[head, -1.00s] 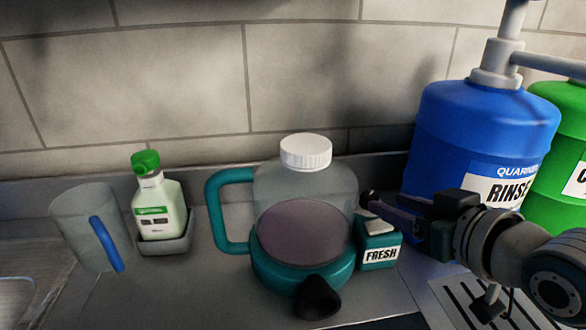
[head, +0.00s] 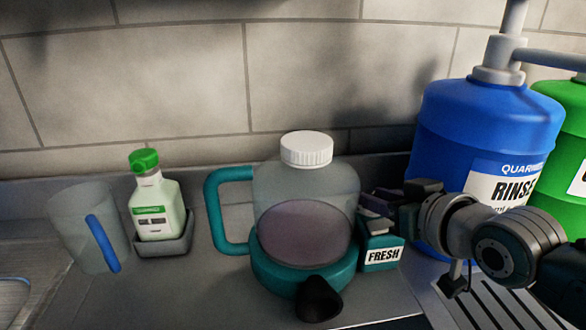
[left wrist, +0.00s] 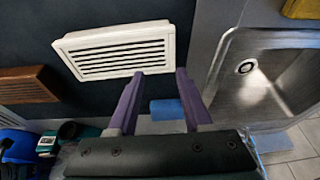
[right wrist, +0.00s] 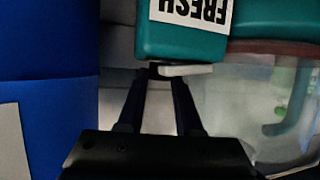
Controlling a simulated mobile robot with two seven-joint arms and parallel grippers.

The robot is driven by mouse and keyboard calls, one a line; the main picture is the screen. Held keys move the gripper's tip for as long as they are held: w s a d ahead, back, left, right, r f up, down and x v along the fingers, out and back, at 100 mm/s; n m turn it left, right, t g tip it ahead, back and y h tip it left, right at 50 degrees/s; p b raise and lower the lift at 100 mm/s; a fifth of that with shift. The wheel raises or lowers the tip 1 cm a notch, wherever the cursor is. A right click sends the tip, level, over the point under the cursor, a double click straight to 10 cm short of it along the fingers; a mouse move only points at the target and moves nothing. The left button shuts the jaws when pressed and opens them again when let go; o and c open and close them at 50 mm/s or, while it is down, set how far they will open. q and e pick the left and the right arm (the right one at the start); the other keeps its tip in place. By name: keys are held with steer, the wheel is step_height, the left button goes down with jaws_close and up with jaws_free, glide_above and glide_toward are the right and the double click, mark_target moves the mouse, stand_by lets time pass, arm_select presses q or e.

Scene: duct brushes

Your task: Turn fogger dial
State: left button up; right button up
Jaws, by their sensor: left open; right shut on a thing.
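The fogger (head: 300,238) stands upright on the counter, with a clear tank, white cap, teal base and handle, and black nozzle pointing forward. A teal box (head: 381,257) marked FRESH is at its right side. The dial (head: 378,228), with a pale pointer, is on top of this box. In the right wrist view the dial's pale pointer (right wrist: 187,70) sticks out beside my fingertips. My right gripper (head: 378,200) is shut on the dial from behind and right; its fingertips are partly hidden. My left gripper (left wrist: 159,74) is open and empty, away from the fogger.
Blue RINSE drum (head: 480,150) and green drum (head: 565,160) stand close behind and beside my right wrist. A green-capped bottle (head: 158,205) and clear jug (head: 85,230) stand left. The left wrist view shows a white vent (left wrist: 118,50) and steel sink (left wrist: 265,75).

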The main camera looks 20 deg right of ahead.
jaws_close()
arm_select(q)
steer(key=shift+r+p, duration=0.45)
arm_select(e)
steer(key=shift+r, duration=0.15)
arm_select(q)
steer(key=shift+r, duration=0.2)
arm_select(e)
steer(key=shift+m+h, duration=0.4)
steer(key=o, duration=0.6)
jaws_free()
steer(key=shift+c, duration=0.2)
